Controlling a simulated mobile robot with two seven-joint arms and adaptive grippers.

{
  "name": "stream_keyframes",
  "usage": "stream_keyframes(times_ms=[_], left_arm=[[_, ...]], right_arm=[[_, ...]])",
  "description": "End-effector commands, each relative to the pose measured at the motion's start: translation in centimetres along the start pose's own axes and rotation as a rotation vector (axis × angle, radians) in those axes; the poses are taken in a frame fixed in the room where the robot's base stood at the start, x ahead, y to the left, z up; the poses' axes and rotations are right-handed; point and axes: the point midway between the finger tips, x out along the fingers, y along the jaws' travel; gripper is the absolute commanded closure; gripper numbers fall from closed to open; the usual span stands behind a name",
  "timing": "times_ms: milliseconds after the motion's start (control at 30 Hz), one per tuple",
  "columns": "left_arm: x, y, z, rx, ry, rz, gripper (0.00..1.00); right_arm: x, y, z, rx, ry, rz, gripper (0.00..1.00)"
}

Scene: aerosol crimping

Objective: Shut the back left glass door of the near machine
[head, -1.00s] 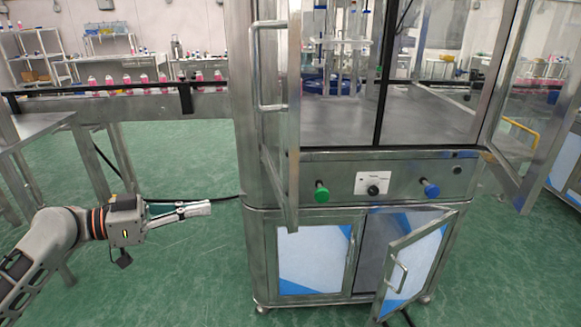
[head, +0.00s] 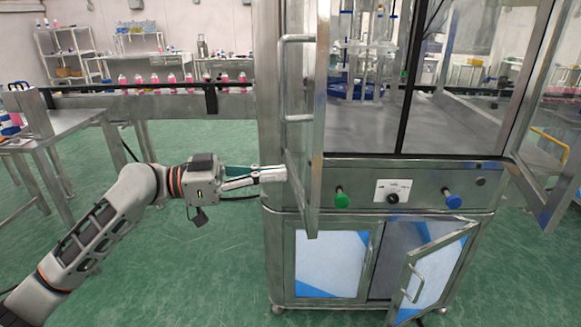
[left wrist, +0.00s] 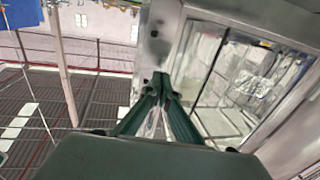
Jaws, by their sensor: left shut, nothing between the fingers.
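The near machine (head: 420,172) is a steel cabinet with glazed upper sides. A framed glass door (head: 318,130) with a bar handle stands swung open at its left, seen almost edge-on. I cannot tell whether this is the back left door; no other left door shows clearly. My left gripper (head: 284,174) is shut and empty, its tips overlapping the machine's left edge beside the open door's lower part; contact cannot be told. In the left wrist view, the fingertips (left wrist: 160,88) point at a steel upright (left wrist: 157,45), with a framed glass panel (left wrist: 225,80) to the right. My right gripper is out of view.
Another upper glass door (head: 545,130) stands open at the right. A lower cabinet door (head: 432,272) is open toward the front. A conveyor (head: 165,105) with pink bottles runs to the machine's left, beside a steel table (head: 60,132). Green floor is clear at lower left.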

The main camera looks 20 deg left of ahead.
Motion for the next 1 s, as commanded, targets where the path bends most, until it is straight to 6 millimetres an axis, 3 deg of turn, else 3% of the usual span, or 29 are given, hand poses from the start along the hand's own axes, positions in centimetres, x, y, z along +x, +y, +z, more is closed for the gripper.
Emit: stream_keyframes(times_ms=[100, 300, 800, 1000], left_arm=[[1.9, 0.0, -0.4, 0.000, 0.003, 0.001, 1.00], [3.5, 0.0, -0.1, -0.001, 0.001, -0.001, 1.00], [3.9, -0.1, 0.1, -0.001, 0.000, -0.003, 1.00], [5.0, -0.5, 0.1, -0.001, 0.000, -0.014, 1.00]], right_arm=[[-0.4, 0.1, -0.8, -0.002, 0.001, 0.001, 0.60], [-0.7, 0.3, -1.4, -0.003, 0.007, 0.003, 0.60], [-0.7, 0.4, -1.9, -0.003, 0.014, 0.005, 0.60], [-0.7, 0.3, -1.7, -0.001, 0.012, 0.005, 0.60]])
